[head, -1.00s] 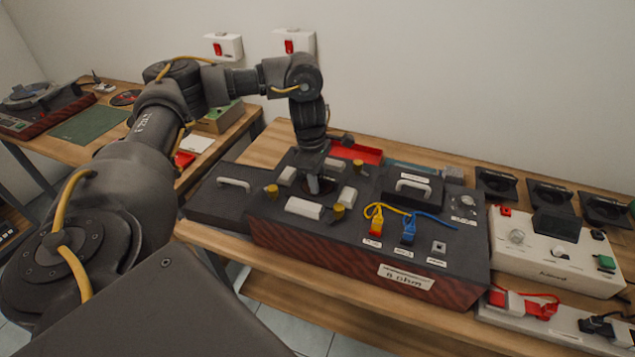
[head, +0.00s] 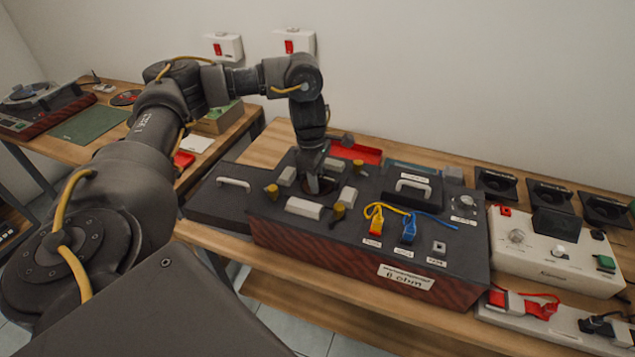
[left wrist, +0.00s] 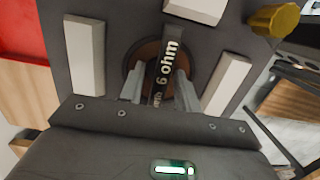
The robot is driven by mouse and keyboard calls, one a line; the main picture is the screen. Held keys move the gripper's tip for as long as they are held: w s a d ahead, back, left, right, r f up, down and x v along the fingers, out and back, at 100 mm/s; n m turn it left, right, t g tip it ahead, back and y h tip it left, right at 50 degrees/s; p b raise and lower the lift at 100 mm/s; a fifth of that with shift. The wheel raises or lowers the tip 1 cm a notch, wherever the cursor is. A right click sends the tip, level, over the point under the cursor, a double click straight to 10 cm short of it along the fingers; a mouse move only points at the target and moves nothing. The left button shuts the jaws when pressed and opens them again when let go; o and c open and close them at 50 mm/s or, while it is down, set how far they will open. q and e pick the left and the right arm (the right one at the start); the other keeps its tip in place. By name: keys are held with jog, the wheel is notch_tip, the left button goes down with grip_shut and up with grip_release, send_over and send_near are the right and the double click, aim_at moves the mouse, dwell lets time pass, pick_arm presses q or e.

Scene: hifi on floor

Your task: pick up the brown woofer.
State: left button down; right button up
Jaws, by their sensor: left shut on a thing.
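The brown woofer (left wrist: 147,52) sits in the round opening of the dark test box (head: 345,240). In the left wrist view its brown rim shows behind a black bar marked "6 ohm". My left gripper (left wrist: 160,90) points down at it, with one finger on each side of the bar, and is shut on the woofer. In the head view my left gripper (head: 319,184) hides most of the woofer. I cannot tell whether the woofer is lifted at all. My right gripper is not in view.
Pale blocks and yellow knobs (head: 338,211) surround the opening. Yellow and blue leads (head: 408,229) lie on the box to the right. A red tray (head: 357,153) is behind. Several black speakers (head: 497,184) and a white device (head: 548,252) stand at the right.

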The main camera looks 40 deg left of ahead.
pick_arm(q)
jog(key=shift+r, duration=0.15)
dwell(0.5)
jog(key=shift+w+r, duration=0.15)
jog(key=shift+r, duration=0.65)
notch_tip(320, 180, up, 2)
jog(key=shift+d+r, duration=0.1)
jog(key=shift+r, duration=0.15)
jog(key=s+d+r, duration=0.8)
jog(key=s+r, duration=0.1)
jog(key=s, duration=0.2)
jog(key=shift+s, duration=0.25)
jog(key=shift+r, duration=0.1)
